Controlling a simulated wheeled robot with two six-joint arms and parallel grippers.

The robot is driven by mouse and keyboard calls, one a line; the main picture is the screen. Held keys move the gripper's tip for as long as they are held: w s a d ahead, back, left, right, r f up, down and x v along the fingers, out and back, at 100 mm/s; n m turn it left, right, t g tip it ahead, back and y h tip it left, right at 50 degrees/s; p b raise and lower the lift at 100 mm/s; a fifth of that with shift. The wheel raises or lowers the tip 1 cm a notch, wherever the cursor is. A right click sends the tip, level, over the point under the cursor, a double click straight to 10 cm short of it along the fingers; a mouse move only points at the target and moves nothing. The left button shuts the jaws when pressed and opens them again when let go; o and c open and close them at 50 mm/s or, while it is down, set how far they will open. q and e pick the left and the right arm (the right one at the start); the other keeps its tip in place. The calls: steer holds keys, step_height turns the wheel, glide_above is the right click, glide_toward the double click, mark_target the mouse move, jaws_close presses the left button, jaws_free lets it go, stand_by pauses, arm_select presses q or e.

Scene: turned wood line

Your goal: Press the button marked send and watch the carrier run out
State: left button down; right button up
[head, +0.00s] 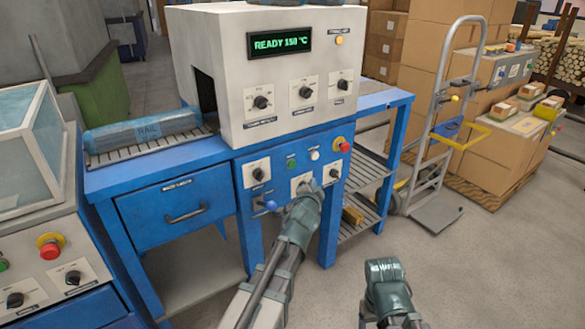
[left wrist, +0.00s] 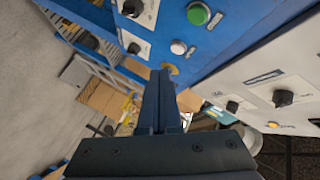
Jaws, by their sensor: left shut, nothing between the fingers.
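The blue control panel (head: 285,170) sits under a pale machine housing. It bears a green button (head: 291,163) and a white button (head: 314,155); their labels are too small to read, so I cannot tell which is marked send. My left gripper (head: 310,186) is shut and empty in front of the panel, below these buttons. In the left wrist view its closed fingers (left wrist: 163,98) point toward the panel, with the green button (left wrist: 198,13) and white button (left wrist: 178,47) beyond, apart from them. I cannot pick out a carrier for certain. Only part of my right arm shows at the bottom.
A red stop button (head: 341,145) on yellow is right of the white button. Knobs surround the buttons. A blue wrapped pack (head: 143,130) marked RAIL lies on rollers at left. The display (head: 281,42) reads READY 150. A hand truck (head: 440,130) and cartons (head: 425,75) stand right.

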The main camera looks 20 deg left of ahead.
mark_target(292, 164)
arm_select(q)
steer(key=shift+w+a, duration=0.1)
steer(key=w+a, duration=0.5)
steer(key=a, duration=0.1)
steer(key=shift+w+a, duration=0.15)
steer(key=shift+a, duration=0.2)
steer(key=shift+a, duration=0.1)
stand_by(2.0)
steer(key=shift+w+a, duration=0.25)
